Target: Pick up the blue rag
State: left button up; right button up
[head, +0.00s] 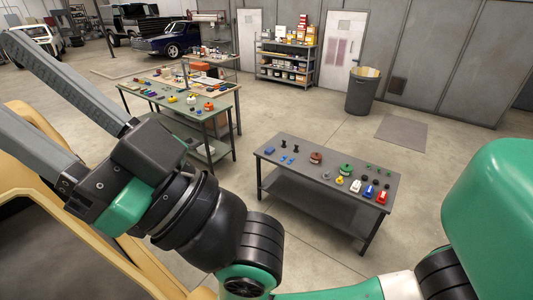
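I cannot pick out a blue rag for certain. My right gripper (8,80) is at the far left, on an arm that reaches across from the right. Its two long grey fingers point up and left, spread apart with nothing visible between them. It is well away from the near table's top. My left gripper is not in view.
A second workbench (215,116) with tools and parts stands behind on the left. A stocked shelf (286,64) and a dark bin (361,92) are at the back. A yellow structure (105,255) stands at lower left. Open floor surrounds the near table.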

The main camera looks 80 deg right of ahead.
dwell(0.4)
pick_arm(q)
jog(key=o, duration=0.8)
